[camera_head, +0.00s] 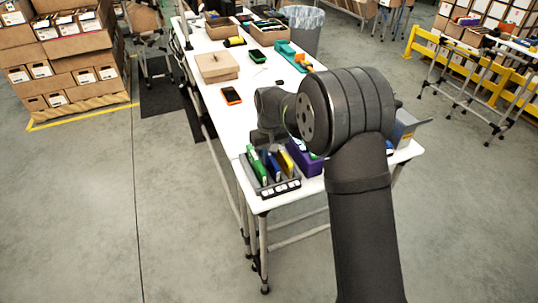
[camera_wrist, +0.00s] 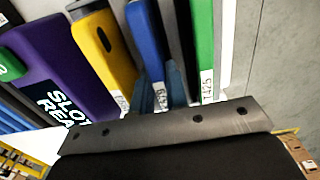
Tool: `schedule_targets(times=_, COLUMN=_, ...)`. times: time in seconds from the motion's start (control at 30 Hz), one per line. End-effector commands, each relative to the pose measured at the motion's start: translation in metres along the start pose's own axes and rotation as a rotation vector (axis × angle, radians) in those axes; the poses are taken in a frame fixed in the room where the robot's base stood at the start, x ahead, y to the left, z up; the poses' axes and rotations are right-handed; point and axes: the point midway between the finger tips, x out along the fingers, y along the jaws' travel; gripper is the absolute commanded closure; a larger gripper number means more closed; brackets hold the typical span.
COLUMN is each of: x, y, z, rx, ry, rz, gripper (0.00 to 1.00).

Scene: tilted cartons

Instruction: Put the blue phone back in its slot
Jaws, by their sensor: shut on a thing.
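The blue phone (camera_wrist: 148,35) stands between the yellow phone (camera_wrist: 102,45) and the green phone (camera_wrist: 203,45) in the wrist view. My gripper (camera_wrist: 162,88) is shut on the blue phone near its labelled end. In the head view the blue phone (camera_head: 270,164) is at the slotted rack (camera_head: 281,188), between the green phone (camera_head: 256,165) and the yellow phone (camera_head: 284,162). The rack stands on the near corner of the white table. My fingers are hidden in the head view. I cannot tell whether the blue phone's lower end is seated in its slot.
A purple box (camera_wrist: 45,65) with white lettering stands beside the yellow phone. An orange-cased device (camera_head: 231,96) and a cardboard box (camera_head: 217,67) lie farther back on the white table (camera_head: 225,125). The table's left middle is mostly clear.

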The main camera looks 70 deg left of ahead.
Motion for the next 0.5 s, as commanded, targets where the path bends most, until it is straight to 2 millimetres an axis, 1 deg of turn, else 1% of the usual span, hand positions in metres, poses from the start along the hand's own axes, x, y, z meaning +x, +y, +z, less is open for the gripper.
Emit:
schedule_targets(times=0.4, x=0.0005, y=0.0, z=0.0, rx=0.0, ry=0.0, rz=0.0, gripper=1.0)
schedule_targets(times=0.43, x=0.0005, y=0.0, z=0.0, rx=0.0, ry=0.0, rz=0.0, gripper=0.83)
schedule_targets(times=0.5, x=0.0006, y=0.0, z=0.0, rx=0.0, ry=0.0, rz=0.0, gripper=0.69)
